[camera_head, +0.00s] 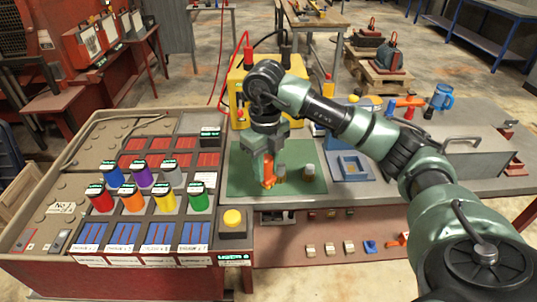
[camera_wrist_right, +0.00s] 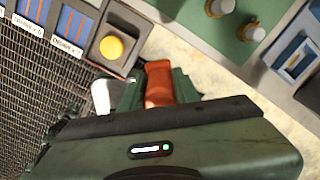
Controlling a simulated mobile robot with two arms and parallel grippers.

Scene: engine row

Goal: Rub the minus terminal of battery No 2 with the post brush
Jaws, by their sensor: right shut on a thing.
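My right gripper (camera_head: 267,165) is shut on an orange-handled tool, which I take to be the post brush (camera_head: 268,171), above the green mat (camera_head: 240,184). In the right wrist view the orange-red handle (camera_wrist_right: 159,82) shows between the jaws; its working end is hidden. Two small round pieces, a grey-topped one (camera_head: 281,172) and a brass-coloured one (camera_head: 309,172), stand on the mat just right of the tool. I cannot make out which thing is battery No 2, nor its minus terminal. My left gripper is not in view.
Left of the mat is a bench panel with several coloured cylinders (camera_head: 133,201) and a yellow button (camera_head: 233,218). A yellow box (camera_head: 237,92) stands behind the mat. A blue tray (camera_head: 350,164), a blue mug (camera_head: 442,97) and an orange tool (camera_head: 408,102) are to the right.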

